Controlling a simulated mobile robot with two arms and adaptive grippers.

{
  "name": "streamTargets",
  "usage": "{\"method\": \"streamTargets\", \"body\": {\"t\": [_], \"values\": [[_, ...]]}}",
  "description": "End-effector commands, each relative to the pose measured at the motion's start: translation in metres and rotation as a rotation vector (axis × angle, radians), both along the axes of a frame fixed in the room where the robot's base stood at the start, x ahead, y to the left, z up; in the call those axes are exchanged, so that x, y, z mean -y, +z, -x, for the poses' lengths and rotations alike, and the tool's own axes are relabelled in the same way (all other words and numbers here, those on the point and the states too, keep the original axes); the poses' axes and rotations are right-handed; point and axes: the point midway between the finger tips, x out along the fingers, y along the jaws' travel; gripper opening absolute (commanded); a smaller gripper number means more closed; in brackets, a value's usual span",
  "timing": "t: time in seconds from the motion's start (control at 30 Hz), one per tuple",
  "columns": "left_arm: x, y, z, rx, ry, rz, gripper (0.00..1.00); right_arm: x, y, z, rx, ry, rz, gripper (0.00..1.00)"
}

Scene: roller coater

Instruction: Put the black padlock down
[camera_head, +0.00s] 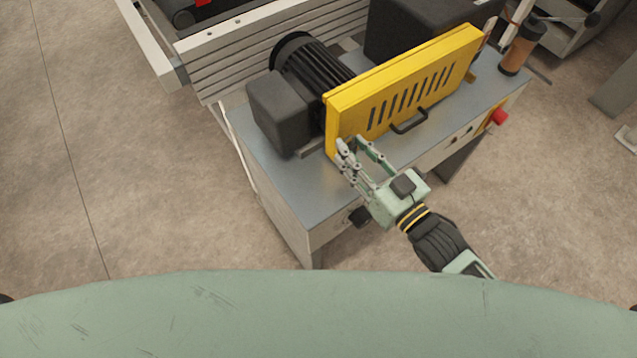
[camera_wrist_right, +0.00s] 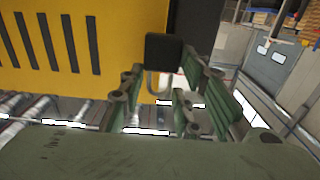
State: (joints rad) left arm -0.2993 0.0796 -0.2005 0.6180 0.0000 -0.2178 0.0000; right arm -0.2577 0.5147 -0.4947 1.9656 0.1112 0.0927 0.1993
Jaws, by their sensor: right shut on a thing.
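The black padlock (camera_wrist_right: 163,52) shows in the right wrist view, its dark square body upward and its grey shackle (camera_wrist_right: 154,86) hanging below, between my fingers. My right gripper (camera_wrist_right: 160,82) is shut on the padlock. In the head view my right gripper (camera_head: 353,150) is at the lower left corner of the yellow guard (camera_head: 400,85), over the front edge of the grey cabinet top (camera_head: 300,185). My left gripper is not in view.
A black motor (camera_head: 312,70) and a dark grey box (camera_head: 285,110) stand behind the guard. The guard has a black handle (camera_head: 410,124). A red button (camera_head: 499,117) and a brown cylinder (camera_head: 521,48) are at the right. The cabinet top is bare at its front left.

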Motion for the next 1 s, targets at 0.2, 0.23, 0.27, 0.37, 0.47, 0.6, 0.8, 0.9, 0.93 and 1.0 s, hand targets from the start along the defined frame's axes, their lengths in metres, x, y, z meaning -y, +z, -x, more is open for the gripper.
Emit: {"method": "streamTargets", "body": {"t": [0.2,0.23,0.27,0.37,0.47,0.6,0.8,0.9,0.93,1.0], "values": [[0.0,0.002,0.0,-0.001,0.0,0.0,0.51,-0.044,-0.029,0.024,-0.003,-0.002,-0.007,0.01],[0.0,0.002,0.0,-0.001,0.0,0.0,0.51,-0.049,-0.032,0.027,-0.001,-0.002,-0.004,0.01],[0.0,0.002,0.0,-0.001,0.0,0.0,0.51,-0.053,-0.035,0.029,-0.001,-0.002,-0.005,0.01],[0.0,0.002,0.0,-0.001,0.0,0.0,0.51,-0.063,-0.042,0.035,0.001,-0.001,-0.003,0.01],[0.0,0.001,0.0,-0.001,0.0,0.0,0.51,-0.067,-0.046,0.037,0.001,-0.001,-0.001,0.01],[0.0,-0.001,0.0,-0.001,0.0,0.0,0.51,-0.068,-0.065,0.038,0.0,-0.001,0.001,0.01],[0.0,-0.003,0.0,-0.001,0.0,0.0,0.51,-0.068,-0.085,0.037,0.002,0.0,0.0,0.01],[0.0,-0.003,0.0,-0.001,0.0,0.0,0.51,-0.067,-0.085,0.037,0.004,0.0,-0.002,0.01],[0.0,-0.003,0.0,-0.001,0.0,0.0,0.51,-0.068,-0.085,0.038,0.004,0.0,-0.002,0.01],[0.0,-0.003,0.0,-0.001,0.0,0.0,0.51,-0.067,-0.085,0.038,0.003,0.0,-0.001,0.01]]}}
